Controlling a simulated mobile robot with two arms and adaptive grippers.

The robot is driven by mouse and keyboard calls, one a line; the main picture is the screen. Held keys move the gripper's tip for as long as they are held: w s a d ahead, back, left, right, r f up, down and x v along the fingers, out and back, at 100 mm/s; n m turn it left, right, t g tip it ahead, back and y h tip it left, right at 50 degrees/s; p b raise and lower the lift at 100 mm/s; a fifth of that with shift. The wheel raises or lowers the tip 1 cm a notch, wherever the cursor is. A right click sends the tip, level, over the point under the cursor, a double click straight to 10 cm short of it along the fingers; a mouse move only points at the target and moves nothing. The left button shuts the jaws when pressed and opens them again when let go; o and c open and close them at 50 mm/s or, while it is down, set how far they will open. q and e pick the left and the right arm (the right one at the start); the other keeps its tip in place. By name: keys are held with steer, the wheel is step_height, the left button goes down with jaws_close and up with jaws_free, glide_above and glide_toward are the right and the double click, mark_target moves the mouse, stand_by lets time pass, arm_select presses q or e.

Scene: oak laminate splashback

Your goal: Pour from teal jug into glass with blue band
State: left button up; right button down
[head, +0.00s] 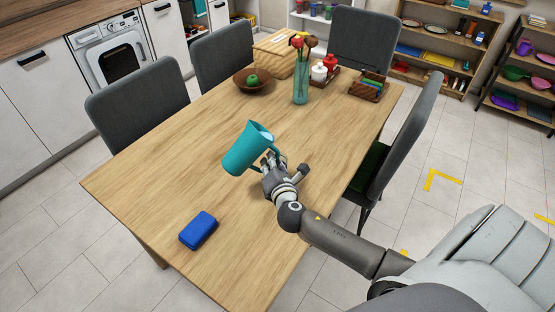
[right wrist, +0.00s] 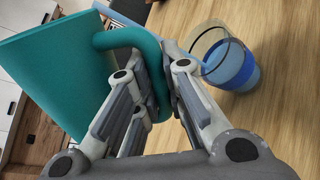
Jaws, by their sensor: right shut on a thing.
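The teal jug (head: 241,156) is held tilted above the wooden table, with pale contents or a pale inside showing at its mouth. My right gripper (head: 273,164) is shut on its handle. In the right wrist view, the jug's body (right wrist: 48,72) fills the left side and the handle (right wrist: 130,37) passes between the fingers. The glass with blue band (right wrist: 233,68) stands on the table beyond the fingers, to the right. A pale blue strip shows between jug and glass; I cannot tell whether it is liquid. I cannot make out the glass in the head view. My left gripper is not in view.
A blue box (head: 198,230) lies near the table's front. Behind the jug are a teal vase (head: 300,91) with flowers, a brown bowl (head: 253,81) with a green fruit, and a wooden caddy (head: 368,88). Grey chairs surround the table (head: 150,178). The table's left part is clear.

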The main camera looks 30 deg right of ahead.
steer(key=shift+a+f+m+b, duration=0.4)
steer(key=shift+a+m+b, duration=0.05)
steer(key=shift+m+b, duration=0.15)
stand_by(1.5)
steer(key=shift+r, duration=0.1)
